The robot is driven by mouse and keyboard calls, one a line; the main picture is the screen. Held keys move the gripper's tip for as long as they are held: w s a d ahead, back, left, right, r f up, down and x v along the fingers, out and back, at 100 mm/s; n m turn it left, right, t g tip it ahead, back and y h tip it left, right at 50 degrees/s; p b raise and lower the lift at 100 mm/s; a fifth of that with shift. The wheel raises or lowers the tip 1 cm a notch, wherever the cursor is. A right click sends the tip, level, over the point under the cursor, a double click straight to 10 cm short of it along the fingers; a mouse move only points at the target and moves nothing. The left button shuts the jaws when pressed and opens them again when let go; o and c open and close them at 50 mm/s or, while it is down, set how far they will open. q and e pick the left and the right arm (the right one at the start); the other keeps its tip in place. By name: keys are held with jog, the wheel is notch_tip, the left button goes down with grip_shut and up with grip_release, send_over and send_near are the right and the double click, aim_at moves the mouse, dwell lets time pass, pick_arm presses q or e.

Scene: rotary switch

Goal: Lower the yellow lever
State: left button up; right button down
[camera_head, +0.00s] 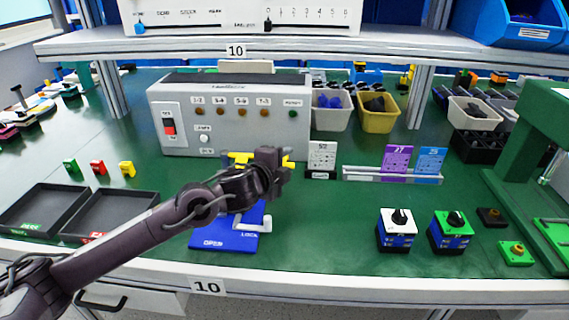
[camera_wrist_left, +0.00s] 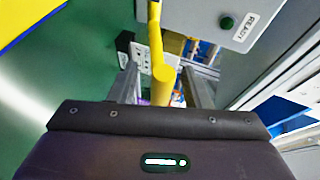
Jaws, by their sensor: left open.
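The yellow lever (camera_head: 240,157) shows above and behind my left wrist in the head view, in front of the grey control box. My left gripper (camera_head: 287,175) is at the lever's right end. In the left wrist view the gripper (camera_wrist_left: 163,90) is open, with one finger on each side of the rod and a gap to each. The blue base (camera_head: 222,240), marked OPEN and LOCK, is partly hidden by my arm. My right gripper is not in view.
The grey control box (camera_head: 240,140) stands close behind the lever. A small label stand (camera_head: 321,158) and a rail with purple and blue cards (camera_head: 398,162) are to the right. Switch blocks (camera_head: 397,232) stand front right. Black trays (camera_head: 45,205) lie at left. A shelf (camera_head: 330,48) hangs above.

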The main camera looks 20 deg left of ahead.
pick_arm(q)
jog(key=v, duration=0.7)
jog(key=shift+s, duration=0.3)
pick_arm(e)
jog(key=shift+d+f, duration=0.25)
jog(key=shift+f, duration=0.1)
pick_arm(q)
jog(key=shift+a, duration=0.1)
